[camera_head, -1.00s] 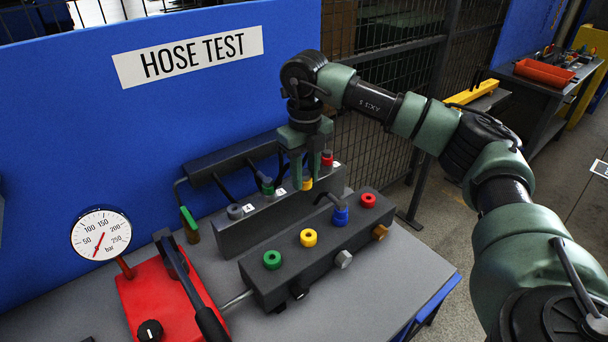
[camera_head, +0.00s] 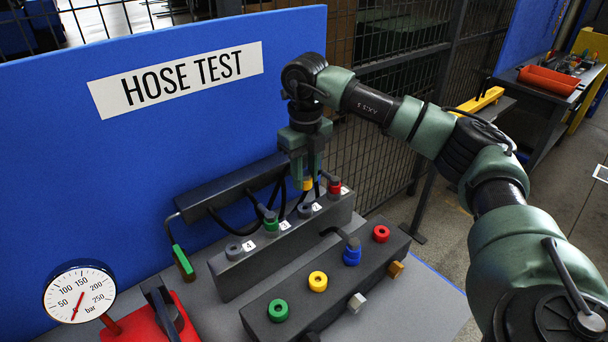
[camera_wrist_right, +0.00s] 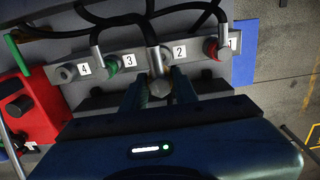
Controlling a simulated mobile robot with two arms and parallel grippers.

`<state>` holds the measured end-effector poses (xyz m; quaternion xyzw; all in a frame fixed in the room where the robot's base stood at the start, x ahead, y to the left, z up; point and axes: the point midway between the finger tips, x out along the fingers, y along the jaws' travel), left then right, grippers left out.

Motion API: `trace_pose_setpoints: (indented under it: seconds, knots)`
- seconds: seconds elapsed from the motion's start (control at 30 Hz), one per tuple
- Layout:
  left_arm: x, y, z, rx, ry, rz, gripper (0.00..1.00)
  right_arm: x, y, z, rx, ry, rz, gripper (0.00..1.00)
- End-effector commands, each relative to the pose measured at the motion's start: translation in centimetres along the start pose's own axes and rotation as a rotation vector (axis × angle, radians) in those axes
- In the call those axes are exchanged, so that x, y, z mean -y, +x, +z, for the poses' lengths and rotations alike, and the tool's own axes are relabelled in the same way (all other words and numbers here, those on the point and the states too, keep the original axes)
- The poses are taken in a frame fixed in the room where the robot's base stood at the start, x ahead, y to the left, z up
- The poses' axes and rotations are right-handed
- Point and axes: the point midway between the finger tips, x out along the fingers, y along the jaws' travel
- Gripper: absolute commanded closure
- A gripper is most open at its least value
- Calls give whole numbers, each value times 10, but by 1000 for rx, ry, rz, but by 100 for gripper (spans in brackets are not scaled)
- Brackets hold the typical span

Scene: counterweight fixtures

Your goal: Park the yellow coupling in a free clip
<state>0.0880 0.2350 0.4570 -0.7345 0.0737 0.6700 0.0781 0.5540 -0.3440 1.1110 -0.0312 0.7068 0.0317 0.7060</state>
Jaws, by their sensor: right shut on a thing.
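The yellow coupling (camera_head: 307,184) is between the fingers of my right gripper (camera_head: 306,172), which is shut on it above the back rail (camera_head: 265,265). In the head view it stands just above the grey empty-looking clip 2 (camera_head: 304,210), with a gap between. Clip 4 (camera_head: 234,250) also looks empty. A green coupling (camera_head: 270,222) sits at clip 3 and a red coupling (camera_head: 334,187) at clip 1. In the right wrist view the held coupling (camera_wrist_right: 160,88) shows as a grey round end with its hose behind. My left gripper is not in view.
In front of the rail, a dark block (camera_head: 335,300) carries green, yellow, blue and red rings; a hose fitting sits at the blue one. A red pump with a gauge (camera_head: 80,292) stands left. The blue HOSE TEST panel (camera_head: 180,140) rises behind, with looping black hoses close to the rail.

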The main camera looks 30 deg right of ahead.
Motion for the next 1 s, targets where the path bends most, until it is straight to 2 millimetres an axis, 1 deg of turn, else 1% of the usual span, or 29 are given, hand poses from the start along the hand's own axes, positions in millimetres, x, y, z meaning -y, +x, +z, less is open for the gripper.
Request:
trace_pose_setpoints:
  seconds: [0.33,0.53,1.0]
  knots:
    - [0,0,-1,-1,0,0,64,1,0,0,1,0,0,100]
    - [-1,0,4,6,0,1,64,1,1,0,1,0,0,100]
    - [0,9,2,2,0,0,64,1,16,2,2,0,0,100]
